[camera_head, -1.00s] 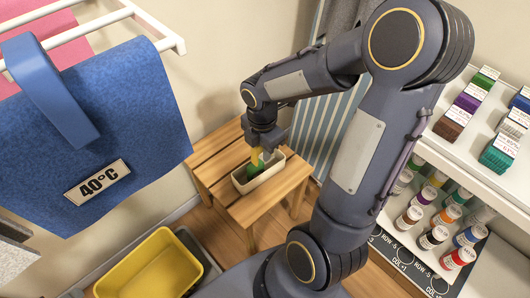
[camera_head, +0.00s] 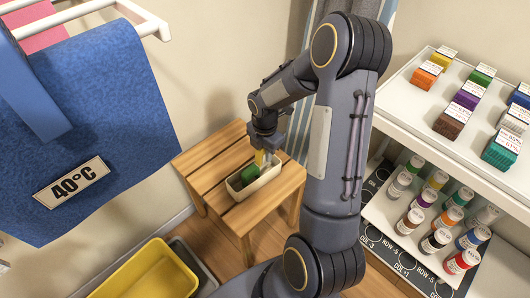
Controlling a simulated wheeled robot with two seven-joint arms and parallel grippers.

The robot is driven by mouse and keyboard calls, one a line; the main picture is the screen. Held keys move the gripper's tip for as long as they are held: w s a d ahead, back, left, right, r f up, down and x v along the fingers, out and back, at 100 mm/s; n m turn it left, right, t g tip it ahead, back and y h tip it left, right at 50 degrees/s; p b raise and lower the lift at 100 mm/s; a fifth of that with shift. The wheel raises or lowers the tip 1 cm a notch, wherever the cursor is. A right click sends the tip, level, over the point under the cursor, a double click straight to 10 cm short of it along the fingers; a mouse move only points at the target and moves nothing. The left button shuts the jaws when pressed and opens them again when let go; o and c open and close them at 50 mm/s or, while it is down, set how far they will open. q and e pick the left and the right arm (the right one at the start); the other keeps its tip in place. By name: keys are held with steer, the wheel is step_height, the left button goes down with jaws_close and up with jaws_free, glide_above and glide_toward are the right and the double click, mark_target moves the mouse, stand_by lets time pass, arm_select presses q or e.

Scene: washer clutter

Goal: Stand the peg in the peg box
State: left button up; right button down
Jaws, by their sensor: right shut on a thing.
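The peg box is a small cream open-topped box (camera_head: 258,191) on a wooden slatted stool (camera_head: 205,167) in the head view. A green piece (camera_head: 248,175) sits inside its left part. My right gripper (camera_head: 266,157) is over the back of the box, pointing down. It is shut on a small yellow peg (camera_head: 259,158), partly hidden by the fingers. The peg is roughly upright, its lower end at or just above the box opening; I cannot tell if it touches the floor of the box. My left gripper is not in view.
A blue cloth with a 40°C tag (camera_head: 72,182) hangs on a white rack (camera_head: 145,17) at left. A yellow tub (camera_head: 140,272) stands below. The stool's left slats are bare.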

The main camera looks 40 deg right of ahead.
steer(key=shift+f+b, duration=0.3)
steer(key=shift+f, duration=0.05)
steer(key=c, duration=1.3)
jaws_free()
steer(key=shift+o, duration=0.2)
